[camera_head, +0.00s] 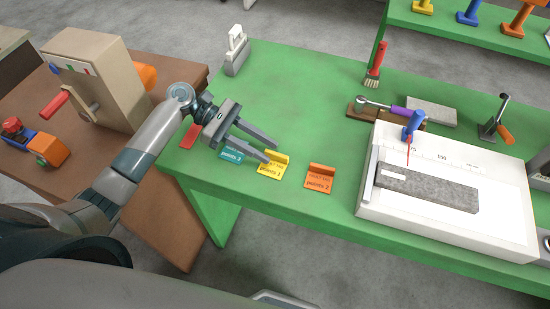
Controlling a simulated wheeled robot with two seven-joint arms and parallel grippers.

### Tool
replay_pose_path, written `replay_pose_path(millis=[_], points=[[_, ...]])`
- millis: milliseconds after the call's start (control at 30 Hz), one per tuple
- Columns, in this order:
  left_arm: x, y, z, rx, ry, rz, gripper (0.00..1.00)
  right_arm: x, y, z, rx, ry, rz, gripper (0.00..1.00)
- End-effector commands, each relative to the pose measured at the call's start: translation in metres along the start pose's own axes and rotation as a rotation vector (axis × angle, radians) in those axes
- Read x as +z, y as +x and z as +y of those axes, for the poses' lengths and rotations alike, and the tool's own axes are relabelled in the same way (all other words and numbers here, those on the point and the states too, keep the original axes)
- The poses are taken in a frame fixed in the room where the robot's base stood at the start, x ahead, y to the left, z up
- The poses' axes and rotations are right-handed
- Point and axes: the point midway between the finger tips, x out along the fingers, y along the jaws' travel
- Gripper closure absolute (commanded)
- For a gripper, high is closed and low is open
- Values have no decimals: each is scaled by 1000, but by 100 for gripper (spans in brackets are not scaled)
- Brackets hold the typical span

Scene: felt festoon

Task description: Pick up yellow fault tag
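The yellow fault tag (271,168) lies on the green table (310,90) near its front edge, between a teal tag (231,155) on its left and an orange tag (320,178) on its right. A raised yellow strip stands along its back edge. My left gripper (272,150) is open, with its two fingers apart and pointing right, over the teal tag and near the yellow tag's upper left. Its nearer fingertip overlaps the yellow tag's edge in the picture. I cannot tell whether they touch. Nothing shows between the fingers. My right gripper is not in view.
A red tag (189,136) lies left of the teal one. A white measuring board (470,228) with a grey block (430,188) stands at the right. A red brush (376,62) and a torque wrench (385,108) lie farther back. The table's middle is clear.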

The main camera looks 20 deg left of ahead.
Motion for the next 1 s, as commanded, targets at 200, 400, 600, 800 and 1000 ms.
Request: replay_pose_path(millis=[200, 400, 600, 800, 1000], points=[[0, 0, 0, 0, 0, 0, 69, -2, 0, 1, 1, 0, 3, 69], [0, 0, 0, 0, 0, 0, 71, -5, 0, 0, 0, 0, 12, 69], [0, 0, 0, 0, 0, 0, 100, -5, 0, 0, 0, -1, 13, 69], [0, 0, 0, 0, 0, 0, 100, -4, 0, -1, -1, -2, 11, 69], [4, -2, 0, 0, 3, 1, 100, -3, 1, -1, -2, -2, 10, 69]])
